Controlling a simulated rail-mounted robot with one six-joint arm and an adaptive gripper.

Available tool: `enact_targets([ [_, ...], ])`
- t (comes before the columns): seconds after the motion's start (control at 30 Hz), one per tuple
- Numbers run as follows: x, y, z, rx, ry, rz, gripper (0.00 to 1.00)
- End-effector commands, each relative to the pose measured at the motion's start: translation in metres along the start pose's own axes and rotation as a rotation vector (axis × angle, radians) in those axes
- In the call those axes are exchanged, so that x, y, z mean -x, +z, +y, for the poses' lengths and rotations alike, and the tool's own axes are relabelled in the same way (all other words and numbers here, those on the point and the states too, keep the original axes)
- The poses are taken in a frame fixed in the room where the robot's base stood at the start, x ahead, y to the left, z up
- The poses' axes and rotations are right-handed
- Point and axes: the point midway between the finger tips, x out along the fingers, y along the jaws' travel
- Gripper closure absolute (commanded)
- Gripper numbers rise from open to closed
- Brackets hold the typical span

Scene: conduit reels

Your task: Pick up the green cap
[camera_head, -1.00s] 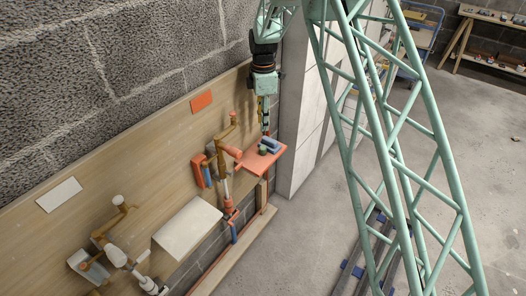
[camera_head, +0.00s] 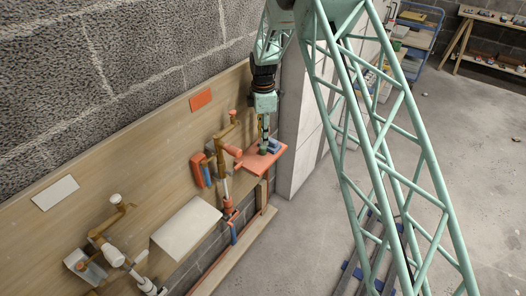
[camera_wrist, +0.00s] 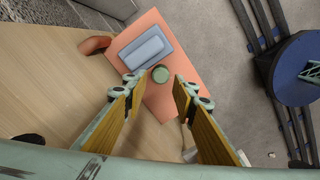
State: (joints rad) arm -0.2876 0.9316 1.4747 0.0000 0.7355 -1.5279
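The green cap (camera_wrist: 160,74) is a small dark-green disc on the orange shelf (camera_wrist: 157,103) in the wrist view. It lies beside a blue-grey block (camera_wrist: 146,48). In the wrist view my gripper (camera_wrist: 153,82) is open, its two yellow-lined fingers apart, with the cap in line with the gap between the fingertips. In the head view my gripper (camera_head: 263,145) points down over the orange shelf (camera_head: 277,160). The cap is hard to tell there, close to the fingertips. I cannot tell how much height is left between fingertips and cap.
The shelf juts from a wooden panel (camera_head: 150,160) carrying pipe fittings, with a red-orange pipe end (camera_head: 233,151) close left of my gripper. A white sloped board (camera_head: 186,227) sits lower left. A pale cabinet (camera_head: 305,130) stands right of the shelf. Floor to the right is mostly open.

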Motion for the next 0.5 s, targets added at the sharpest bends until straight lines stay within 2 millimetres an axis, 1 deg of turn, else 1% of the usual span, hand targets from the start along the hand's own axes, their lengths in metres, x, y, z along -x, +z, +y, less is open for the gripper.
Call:
enact_targets([
  [0.27,-0.001,0.000,0.000,0.000,0.000,0.000,0.75],
  [0.37,-0.006,0.000,-0.001,0.000,-0.001,0.000,0.75],
  [0.5,-0.018,-0.001,-0.001,0.000,-0.001,0.000,0.75],
])
